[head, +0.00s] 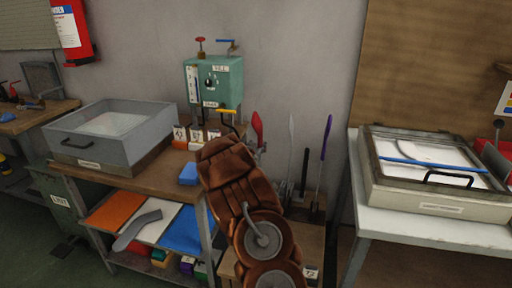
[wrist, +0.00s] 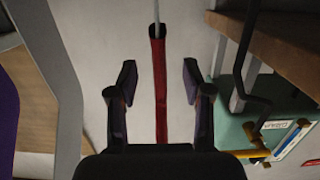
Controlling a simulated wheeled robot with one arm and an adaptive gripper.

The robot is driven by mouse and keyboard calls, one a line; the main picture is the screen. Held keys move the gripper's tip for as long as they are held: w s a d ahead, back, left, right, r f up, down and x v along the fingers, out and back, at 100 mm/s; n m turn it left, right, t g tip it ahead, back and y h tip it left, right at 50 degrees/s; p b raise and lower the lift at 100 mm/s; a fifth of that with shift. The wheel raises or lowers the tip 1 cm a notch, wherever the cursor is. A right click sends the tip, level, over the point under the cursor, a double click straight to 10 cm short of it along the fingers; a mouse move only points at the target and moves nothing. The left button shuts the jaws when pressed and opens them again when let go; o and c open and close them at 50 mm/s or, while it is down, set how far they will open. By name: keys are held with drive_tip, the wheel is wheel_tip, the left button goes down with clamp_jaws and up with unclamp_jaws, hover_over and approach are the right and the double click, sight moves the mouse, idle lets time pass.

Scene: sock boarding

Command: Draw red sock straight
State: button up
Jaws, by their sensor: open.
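The red sock (head: 257,125) stands upright on a thin form behind my arm, and its lower part is hidden in the head view. In the wrist view the red sock (wrist: 158,95) is a long narrow strip, with a pale grey rod or form end (wrist: 156,12) beyond it. My gripper (wrist: 158,80) is open, with one dark finger on each side of the sock and a visible gap on both sides. In the head view my arm mostly hides the gripper.
Beside the sock stand a pale form (head: 291,128) and a purple-and-blue form (head: 325,140). A green box with valves (head: 225,80) is left of it. A grey tray (head: 135,150) sits on the left bench, and a glass-lidded case (head: 425,208) on the right table.

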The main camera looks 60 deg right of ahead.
sight(258, 145)
drive_tip(key=shift+p+x, duration=0.65)
drive_tip(key=shift+x, duration=1.2)
clamp_jaws()
drive_tip(key=shift+f, duration=0.1)
drive_tip(key=shift+f, duration=0.1)
drive_tip(key=shift+c, duration=2)
unclamp_jaws()
drive_tip(key=o, duration=0.4)
